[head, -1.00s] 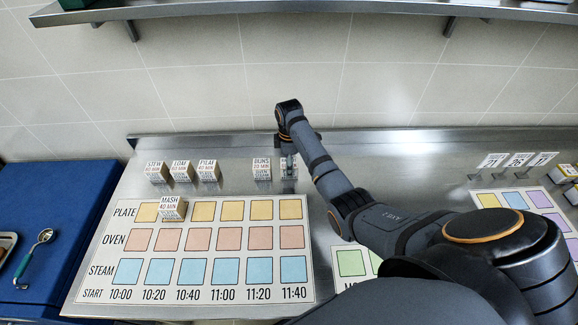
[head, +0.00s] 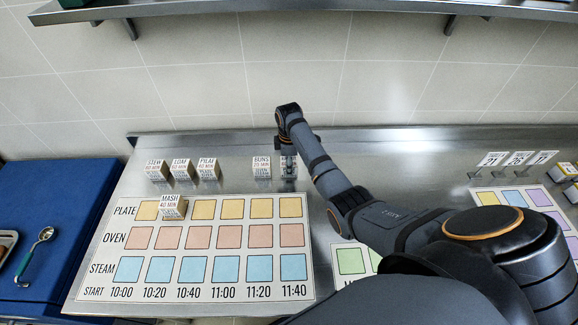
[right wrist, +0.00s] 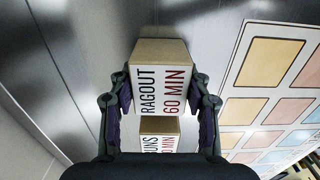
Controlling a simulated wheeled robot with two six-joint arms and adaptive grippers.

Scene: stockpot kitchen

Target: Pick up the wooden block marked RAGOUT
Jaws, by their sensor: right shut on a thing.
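The wooden block marked RAGOUT, 60 MIN (right wrist: 163,92) sits between the two fingers of my right gripper (right wrist: 160,103) in the right wrist view, with a finger against each side. In the head view the same block (head: 288,170) is at the right end of the row behind the board, mostly covered by my gripper (head: 288,157). Whether it touches the counter cannot be told. The BUNS block (head: 262,168) stands just left of it; in the wrist view it shows below the RAGOUT block (right wrist: 160,132). My left gripper is not in view.
Blocks STEW (head: 157,170), LOAF (head: 182,169) and PILAF (head: 208,168) stand left in the row. The MASH block (head: 172,207) is on the PLATE row of the schedule board (head: 205,255). A wall (head: 200,90) rises behind the counter. A shelf (head: 300,8) hangs above.

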